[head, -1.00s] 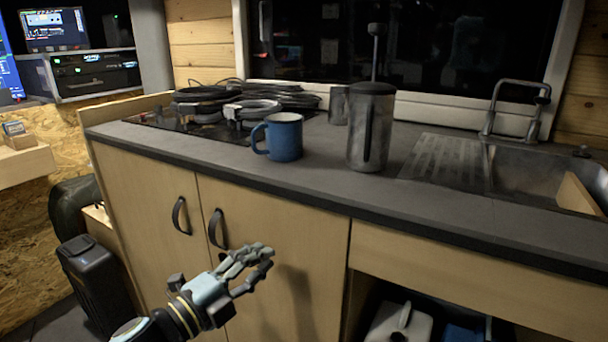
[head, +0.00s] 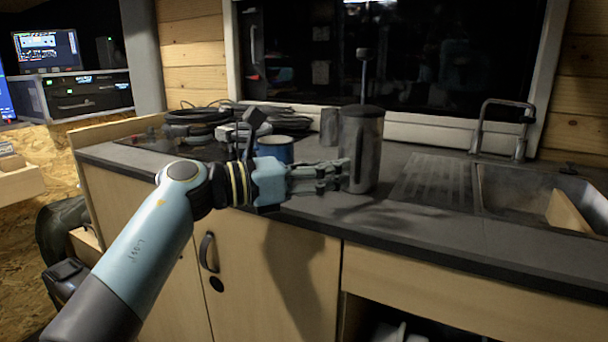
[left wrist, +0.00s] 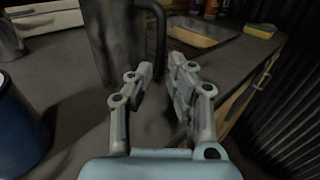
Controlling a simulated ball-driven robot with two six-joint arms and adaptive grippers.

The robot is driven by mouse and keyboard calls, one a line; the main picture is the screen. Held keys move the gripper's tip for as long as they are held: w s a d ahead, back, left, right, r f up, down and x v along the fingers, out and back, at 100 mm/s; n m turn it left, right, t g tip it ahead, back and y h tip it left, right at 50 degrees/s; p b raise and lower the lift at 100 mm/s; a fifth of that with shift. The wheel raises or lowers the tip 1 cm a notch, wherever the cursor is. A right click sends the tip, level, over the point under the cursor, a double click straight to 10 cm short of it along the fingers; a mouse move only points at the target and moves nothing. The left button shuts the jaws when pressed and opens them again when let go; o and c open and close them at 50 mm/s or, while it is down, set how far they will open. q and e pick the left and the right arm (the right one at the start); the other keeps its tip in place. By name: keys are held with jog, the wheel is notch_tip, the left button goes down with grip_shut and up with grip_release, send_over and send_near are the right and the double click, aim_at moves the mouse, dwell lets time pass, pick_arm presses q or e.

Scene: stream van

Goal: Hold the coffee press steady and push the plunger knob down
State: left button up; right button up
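The dark grey coffee press (head: 361,150) stands upright on the counter, with its plunger rod raised and the plunger knob (head: 363,54) high above the lid. My left gripper (head: 342,172) is at the lower left side of the press. In the left wrist view the press body (left wrist: 112,40) and its dark handle (left wrist: 158,38) are just ahead of my left gripper (left wrist: 162,66). Its fingers are apart with nothing between them, and the handle shows beyond the gap. Whether a fingertip touches the press is unclear. My right gripper is not in view.
A blue mug (head: 276,150) stands behind my left wrist and also shows in the left wrist view (left wrist: 18,128). A small metal cup (head: 330,127) is behind the press. The sink (head: 530,190) is at right. Coiled cables (head: 200,120) lie at left.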

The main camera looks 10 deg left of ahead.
aim_at(355, 168)
pick_arm(q)
jog(key=x, duration=0.5)
grip_shut()
dwell(0.3)
